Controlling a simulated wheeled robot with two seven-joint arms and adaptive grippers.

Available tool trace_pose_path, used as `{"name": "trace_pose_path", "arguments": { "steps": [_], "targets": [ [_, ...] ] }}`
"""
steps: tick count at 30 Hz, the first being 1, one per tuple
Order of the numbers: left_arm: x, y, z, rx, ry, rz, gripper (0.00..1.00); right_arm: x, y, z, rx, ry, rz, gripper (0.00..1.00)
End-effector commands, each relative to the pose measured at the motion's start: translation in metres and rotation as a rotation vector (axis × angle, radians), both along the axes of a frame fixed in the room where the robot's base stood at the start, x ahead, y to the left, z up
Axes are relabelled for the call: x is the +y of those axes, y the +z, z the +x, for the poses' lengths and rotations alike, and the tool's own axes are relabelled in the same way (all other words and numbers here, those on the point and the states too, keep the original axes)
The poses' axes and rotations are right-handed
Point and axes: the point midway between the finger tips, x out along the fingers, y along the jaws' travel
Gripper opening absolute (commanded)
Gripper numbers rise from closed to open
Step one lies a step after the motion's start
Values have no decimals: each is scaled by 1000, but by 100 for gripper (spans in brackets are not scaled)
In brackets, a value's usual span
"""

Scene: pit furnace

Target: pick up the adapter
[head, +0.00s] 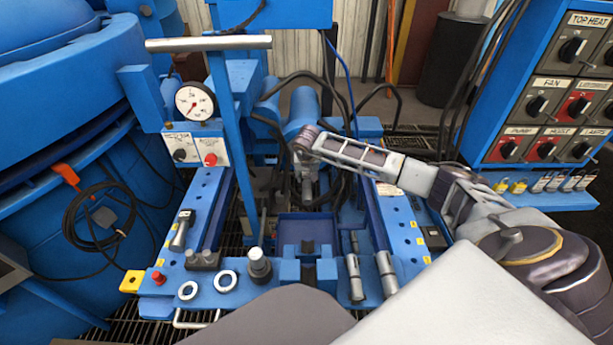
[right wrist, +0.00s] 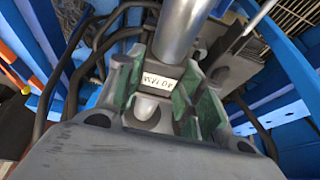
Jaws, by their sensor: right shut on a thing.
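My right gripper (head: 307,183) reaches in from the right and points down over the middle of the blue bench. In the right wrist view its green-padded fingers (right wrist: 165,108) are closed around a grey metal piece with a white label (right wrist: 160,79), which I take to be the adapter. A thick bright metal cylinder (right wrist: 182,28) rises just beyond the label. Whether it belongs to the held piece I cannot tell. In the head view the held piece is small and partly hidden by the gripper. My left gripper is not in view.
A dial gauge (head: 195,102) and a T-handled post (head: 222,100) stand at the left. Two rings (head: 188,291), a black knob (head: 259,265) and metal cylinders (head: 386,272) sit on the front bench. A switch panel (head: 545,100) is at the right. Cables hang behind the gripper.

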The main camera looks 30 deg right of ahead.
Motion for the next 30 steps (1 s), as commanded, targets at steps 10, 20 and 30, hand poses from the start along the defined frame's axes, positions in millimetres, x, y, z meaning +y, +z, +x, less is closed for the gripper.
{"name": "trace_pose_path", "arguments": {
  "steps": [10, 20, 30],
  "targets": [
    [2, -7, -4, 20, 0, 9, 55, -1, 33, 2, -8, -1, -1, 0],
    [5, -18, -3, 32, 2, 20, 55, 0, 77, 2, -8, 0, -1, 0],
    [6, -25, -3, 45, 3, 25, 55, 0, 100, 2, -6, 1, 1, 0]
  ]
}}
